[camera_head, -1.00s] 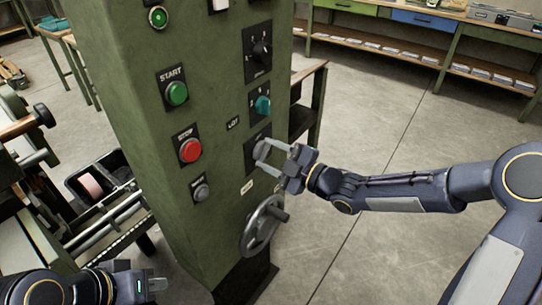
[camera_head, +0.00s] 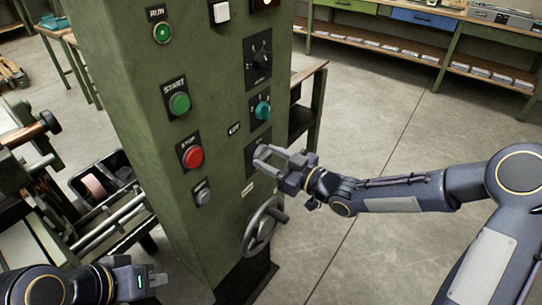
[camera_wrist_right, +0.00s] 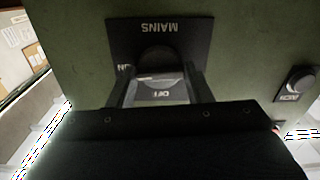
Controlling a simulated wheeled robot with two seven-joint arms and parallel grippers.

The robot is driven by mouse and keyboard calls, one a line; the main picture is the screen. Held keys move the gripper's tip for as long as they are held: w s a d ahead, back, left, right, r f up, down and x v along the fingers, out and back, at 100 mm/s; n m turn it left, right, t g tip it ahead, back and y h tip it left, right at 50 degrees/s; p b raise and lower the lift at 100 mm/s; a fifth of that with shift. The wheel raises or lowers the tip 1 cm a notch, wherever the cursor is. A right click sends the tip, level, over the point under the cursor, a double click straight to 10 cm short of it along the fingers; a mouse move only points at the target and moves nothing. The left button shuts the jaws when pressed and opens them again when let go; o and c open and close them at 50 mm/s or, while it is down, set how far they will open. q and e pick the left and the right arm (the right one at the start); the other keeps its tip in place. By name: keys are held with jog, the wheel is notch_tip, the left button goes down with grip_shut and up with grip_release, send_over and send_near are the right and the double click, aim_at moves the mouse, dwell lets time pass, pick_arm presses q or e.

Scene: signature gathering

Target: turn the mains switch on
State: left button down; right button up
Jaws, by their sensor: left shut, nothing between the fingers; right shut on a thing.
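The mains switch is a dark round knob on a black plate (camera_wrist_right: 180,32) marked MAINS, upside down in the right wrist view. The OFF mark shows between the fingers; the ON mark is partly hidden at the left. My right gripper (camera_wrist_right: 158,72) has one finger on each side of the knob and is shut on it. In the head view the switch plate (camera_head: 250,160) is low on the green cabinet, with my right gripper (camera_head: 262,158) in front. The knob's pointing direction is unclear. My left gripper (camera_head: 157,281) is shut and empty at lower left, away from the cabinet.
The green cabinet (camera_head: 130,110) carries a green START button (camera_head: 179,103), a red STOP button (camera_head: 193,156), a teal selector (camera_head: 262,110) and a black selector (camera_head: 261,59). A handwheel (camera_head: 262,228) sticks out just below the mains switch. Floor at the right is clear.

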jog(key=shift+m, duration=0.5)
jog(key=o, duration=1)
jog(key=shift+p+v, duration=0.3)
jog(key=shift+v, duration=3.65)
